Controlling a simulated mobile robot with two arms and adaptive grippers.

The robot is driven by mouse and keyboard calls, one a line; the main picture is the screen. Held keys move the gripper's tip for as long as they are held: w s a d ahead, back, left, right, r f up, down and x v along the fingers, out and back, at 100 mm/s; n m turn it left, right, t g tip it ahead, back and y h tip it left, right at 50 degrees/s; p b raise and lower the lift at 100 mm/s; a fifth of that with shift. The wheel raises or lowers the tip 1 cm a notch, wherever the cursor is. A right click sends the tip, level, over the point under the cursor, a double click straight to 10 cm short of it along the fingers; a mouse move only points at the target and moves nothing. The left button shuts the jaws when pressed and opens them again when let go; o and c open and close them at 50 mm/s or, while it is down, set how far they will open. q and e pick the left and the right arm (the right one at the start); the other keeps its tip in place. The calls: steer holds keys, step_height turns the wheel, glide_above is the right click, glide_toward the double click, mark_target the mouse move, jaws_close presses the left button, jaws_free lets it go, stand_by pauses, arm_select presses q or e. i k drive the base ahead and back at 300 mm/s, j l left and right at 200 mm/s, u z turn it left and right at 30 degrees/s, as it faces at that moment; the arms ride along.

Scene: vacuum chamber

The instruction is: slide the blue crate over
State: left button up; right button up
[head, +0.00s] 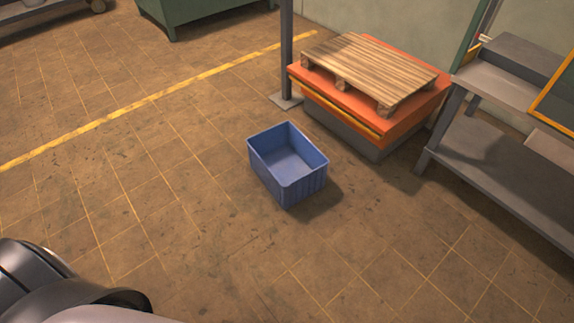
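The blue crate (288,191) stands upright on the tiled floor near the middle of the head view. It is open at the top and looks empty inside. Neither of my grippers shows in this view. Only a dark, rounded part of my own body shows at the lower left corner, well apart from the crate.
An orange platform (395,129) carrying a wooden pallet (370,68) stands behind the crate to the right, beside a grey post (286,50). A grey metal workbench (490,165) is at the right. A yellow line (150,98) crosses the floor. Floor left and front is clear.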

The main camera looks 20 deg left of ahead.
mark_target(289, 166)
steer(key=i+u, duration=0.2)
steer(key=u, duration=0.3)
steer(key=i+l+u, duration=0.15)
steer(key=u, duration=0.35)
steer(key=i+l+u, duration=0.1)
steer(key=u, duration=0.4)
